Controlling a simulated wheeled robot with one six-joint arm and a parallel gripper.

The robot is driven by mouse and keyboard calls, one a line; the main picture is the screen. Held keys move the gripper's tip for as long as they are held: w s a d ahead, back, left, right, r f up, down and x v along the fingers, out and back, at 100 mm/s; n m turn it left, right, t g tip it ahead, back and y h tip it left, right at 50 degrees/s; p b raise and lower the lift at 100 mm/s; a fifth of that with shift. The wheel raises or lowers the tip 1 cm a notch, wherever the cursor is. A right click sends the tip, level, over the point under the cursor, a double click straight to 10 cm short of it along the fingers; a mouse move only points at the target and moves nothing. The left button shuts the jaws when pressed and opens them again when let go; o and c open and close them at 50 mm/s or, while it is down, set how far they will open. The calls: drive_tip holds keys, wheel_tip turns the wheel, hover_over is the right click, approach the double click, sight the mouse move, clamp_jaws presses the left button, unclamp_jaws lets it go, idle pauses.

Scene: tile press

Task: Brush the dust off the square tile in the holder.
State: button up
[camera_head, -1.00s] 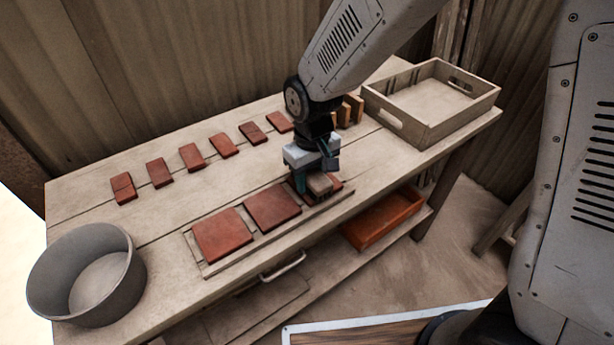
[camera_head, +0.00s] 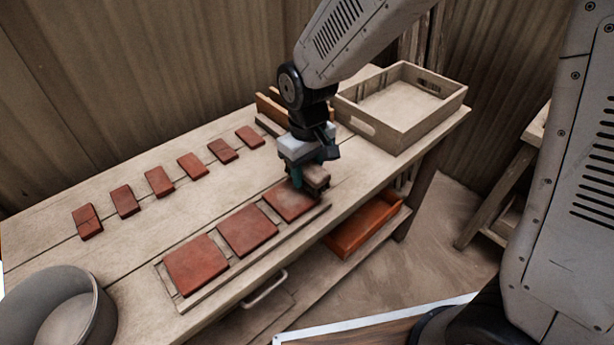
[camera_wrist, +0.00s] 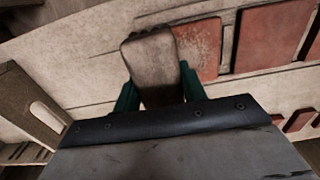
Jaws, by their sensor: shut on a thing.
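My gripper (camera_head: 306,180) is shut on a brush (camera_head: 317,177), a brownish block with dark bristles. In the wrist view the brush (camera_wrist: 153,68) sits between the green fingers (camera_wrist: 158,92). Three reddish square tiles lie in a row in a flat pale holder (camera_head: 168,283) at the table's front. The brush is at the far right edge of the right tile (camera_head: 288,203); I cannot tell whether the bristles touch it. In the wrist view this tile (camera_wrist: 203,48) is speckled with pale dust, and the brush hides part of it. The middle tile (camera_head: 247,231) and left tile (camera_head: 196,266) look cleaner.
A wooden crate (camera_head: 405,125) is at the right end, a round grey tub (camera_head: 62,312) at the left. An orange tray (camera_head: 362,225) sits below. The table between the rows is clear.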

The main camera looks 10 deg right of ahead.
sight(308, 165)
drive_tip(key=shift+r, duration=2.35)
